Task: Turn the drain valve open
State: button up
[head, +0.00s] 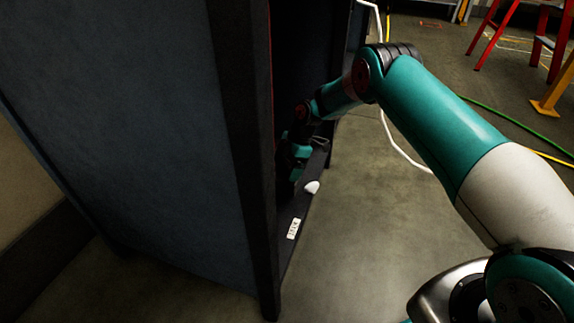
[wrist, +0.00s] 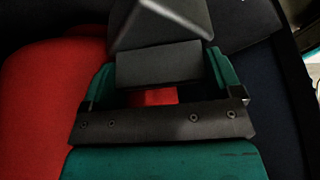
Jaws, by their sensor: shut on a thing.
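My gripper (wrist: 162,82) shows in the wrist view with a teal finger at each side and a dark crossbar behind them. It is shut on a dark grey block (wrist: 158,64), apparently the drain valve's handle. A paler grey wedge-shaped part (wrist: 160,22) lies just beyond the block. A small red patch shows through the gap between block and crossbar. In the head view my gripper (head: 298,150) is small and dark, inside the opening of a tall dark cabinet-like frame. There the valve cannot be made out, and its angle cannot be told.
A large red surface (wrist: 45,110) is close at the left in the wrist view. The dark blue-grey panel (head: 120,120) stands left of my arm. A ledge bears a white label (head: 293,228) and a white rounded piece (head: 312,187). Open floor (head: 370,230) lies right, with cables.

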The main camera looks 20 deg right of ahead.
jog(key=shift+n, duration=0.7)
jog(key=shift+s+a+n+g+b, duration=0.1)
jog(key=shift+a+n+g+b, duration=0.2)
jog(key=shift+n+g, duration=0.3)
jog(key=shift+s, duration=0.1)
jog(key=o, duration=0.7)
jog(key=shift+o, duration=0.2)
jog(key=shift+r, duration=0.1)
jog(key=p+v, duration=0.4)
jog(key=v, duration=0.4)
jog(key=shift+d, duration=0.5)
